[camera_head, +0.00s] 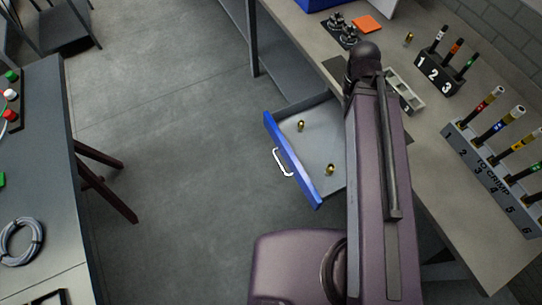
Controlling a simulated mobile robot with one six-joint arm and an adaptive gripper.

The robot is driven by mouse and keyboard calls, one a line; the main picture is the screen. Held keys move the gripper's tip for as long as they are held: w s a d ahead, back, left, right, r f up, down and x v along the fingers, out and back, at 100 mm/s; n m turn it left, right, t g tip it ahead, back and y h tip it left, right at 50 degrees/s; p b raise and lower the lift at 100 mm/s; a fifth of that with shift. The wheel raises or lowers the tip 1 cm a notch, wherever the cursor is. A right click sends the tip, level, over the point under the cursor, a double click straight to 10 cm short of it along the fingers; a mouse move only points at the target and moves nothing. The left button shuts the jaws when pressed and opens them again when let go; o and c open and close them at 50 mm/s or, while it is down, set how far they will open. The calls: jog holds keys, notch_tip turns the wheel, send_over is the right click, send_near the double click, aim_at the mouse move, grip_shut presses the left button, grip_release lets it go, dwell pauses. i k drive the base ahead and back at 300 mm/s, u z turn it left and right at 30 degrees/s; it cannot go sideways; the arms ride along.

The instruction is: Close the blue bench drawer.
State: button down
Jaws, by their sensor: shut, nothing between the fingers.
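The blue bench drawer (292,161) stands pulled out from under the workbench, toward the left. Its blue front carries a white handle (283,162) on the outer face. The grey inside is visible and holds two small brass parts (301,126). My arm crosses the right part of the picture and hides the drawer's right end and part of the bench edge. My gripper cannot be made out; the arm hides the area where the arm leads.
The workbench (440,165) carries a 1-2-3 rack (438,74), a "TO CRIMP" rack (490,172), a grey tray (405,90) and an orange piece (367,24). Another table (38,165) stands at left. The floor (185,150) left of the drawer is clear.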

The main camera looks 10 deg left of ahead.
aim_at(307, 154)
jog(key=z, duration=0.1)
jog(key=k, duration=0.85)
jog(key=u, duration=0.05)
